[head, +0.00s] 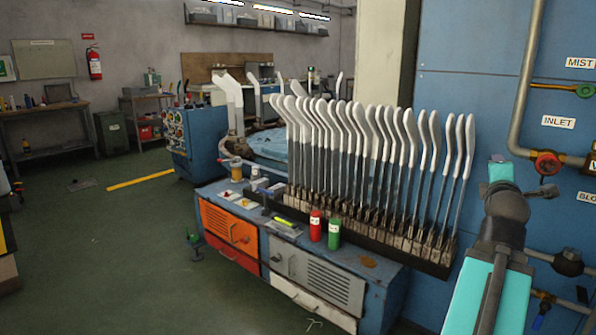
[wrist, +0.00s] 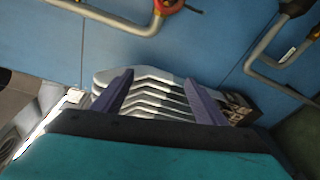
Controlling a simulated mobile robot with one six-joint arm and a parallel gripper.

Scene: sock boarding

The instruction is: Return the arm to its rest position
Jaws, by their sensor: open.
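My arm (head: 490,270) rises at the right of the head view, in front of the blue wall panel. Its gripper cannot be made out clearly there. In the wrist view my gripper (wrist: 157,78) has its two dark purple fingers spread apart, with nothing seen held between them. Beyond and between the fingers, several pale sock boards (wrist: 150,76) show stacked in the picture; the gap to them cannot be told. In the head view the row of sock boards (head: 385,140), white at the top and dark grey below, stands upright left of my arm.
The boards stand in a dark rack (head: 432,268) on a blue cabinet (head: 385,290). A red can (head: 315,226) and a green can (head: 334,233) stand in front. Pipes with a red valve (head: 546,163) run along the right wall. Open green floor (head: 110,250) lies left.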

